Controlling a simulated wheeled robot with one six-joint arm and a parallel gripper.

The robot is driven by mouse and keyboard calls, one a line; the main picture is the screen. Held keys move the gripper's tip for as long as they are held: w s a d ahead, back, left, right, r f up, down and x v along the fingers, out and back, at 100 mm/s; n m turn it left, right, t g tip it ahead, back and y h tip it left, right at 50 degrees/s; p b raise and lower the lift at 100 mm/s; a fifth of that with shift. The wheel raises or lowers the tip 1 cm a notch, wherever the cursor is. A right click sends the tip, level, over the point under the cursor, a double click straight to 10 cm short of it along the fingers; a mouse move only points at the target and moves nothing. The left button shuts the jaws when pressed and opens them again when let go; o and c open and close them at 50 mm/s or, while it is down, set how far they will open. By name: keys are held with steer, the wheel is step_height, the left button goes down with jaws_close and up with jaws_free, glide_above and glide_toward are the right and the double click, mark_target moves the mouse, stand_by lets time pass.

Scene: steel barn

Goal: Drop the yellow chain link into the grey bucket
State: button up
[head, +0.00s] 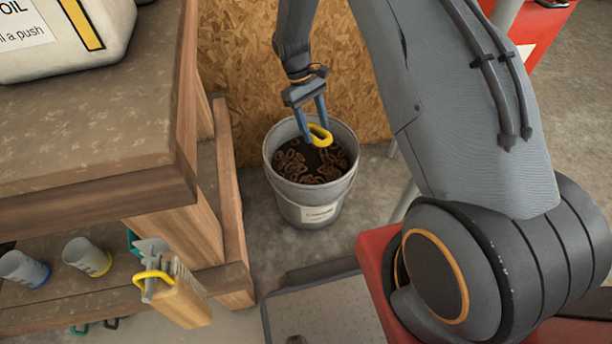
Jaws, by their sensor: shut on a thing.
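My gripper (313,122) hangs from my arm with its two blue fingers pointing down. It is shut on the yellow chain link (320,135), a small oval ring at the fingertips. The grey bucket (311,213) stands on the concrete floor below, with a pale label on its front. In the picture the link overlaps the bucket's opening; its exact height above the rim is hard to tell. Several rusty brown chain links (318,165) lie on dark contents inside the bucket.
A wooden workbench (90,150) fills the left, with a white oil can (70,35) on top. Cups (88,257) stand on its lower shelf. A chipboard panel (340,70) rises behind the bucket.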

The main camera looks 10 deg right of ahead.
step_height(320, 180, down, 4)
steer(key=shift+f+b, duration=0.1)
steer(key=shift+b, duration=1.15)
steer(key=o, duration=1.3)
steer(key=shift+c, duration=0.2)
steer(key=shift+p+v, duration=0.7)
steer(key=shift+v, duration=3.3)
